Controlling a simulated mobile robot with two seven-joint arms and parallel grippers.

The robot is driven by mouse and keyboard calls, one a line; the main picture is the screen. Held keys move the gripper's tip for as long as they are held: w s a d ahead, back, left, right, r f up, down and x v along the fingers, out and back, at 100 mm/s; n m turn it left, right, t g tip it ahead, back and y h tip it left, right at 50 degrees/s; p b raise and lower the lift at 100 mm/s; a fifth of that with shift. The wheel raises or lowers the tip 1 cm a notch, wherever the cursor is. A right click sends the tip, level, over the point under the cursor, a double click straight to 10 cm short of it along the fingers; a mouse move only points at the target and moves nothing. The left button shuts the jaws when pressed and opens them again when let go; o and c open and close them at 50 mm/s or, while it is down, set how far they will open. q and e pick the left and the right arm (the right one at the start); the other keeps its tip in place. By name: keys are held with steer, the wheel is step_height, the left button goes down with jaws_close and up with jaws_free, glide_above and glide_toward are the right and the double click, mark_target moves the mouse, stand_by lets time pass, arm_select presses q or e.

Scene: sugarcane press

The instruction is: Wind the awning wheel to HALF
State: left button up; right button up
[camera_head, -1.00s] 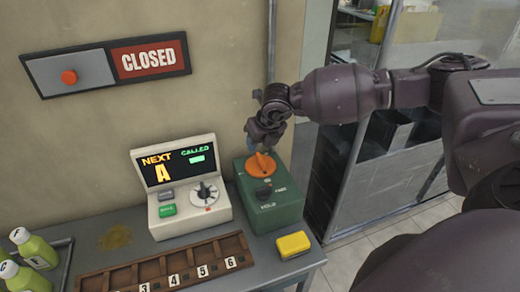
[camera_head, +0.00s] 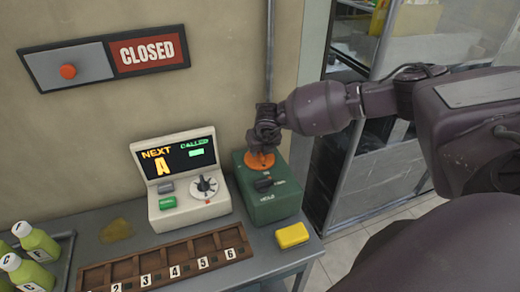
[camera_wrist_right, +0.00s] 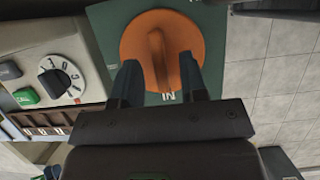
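An orange round wheel (camera_head: 260,160) with a raised ridge sits on top of a green box (camera_head: 270,205) on the table. It fills the top middle of the right wrist view (camera_wrist_right: 160,25). My right gripper (camera_head: 262,148) is over this wheel. In the wrist view its two dark fingers (camera_wrist_right: 159,60) are apart, one on each side of the ridge, with gaps visible. I cannot tell whether they touch the wheel's face. White letters show at the wheel's near edge, partly hidden between the fingers. No HALF mark is readable.
A black lever sits on the box front. Left of it stands a white console (camera_head: 190,190) with a screen and dial. A wooden tray (camera_head: 165,265), yellow block (camera_head: 292,235) and green bottles (camera_head: 35,242) are nearby. A CLOSED sign (camera_head: 147,52) hangs on the wall.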

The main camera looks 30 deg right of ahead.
steer(key=shift+w+f, duration=0.2)
steer(key=shift+f, duration=0.3)
jaws_close()
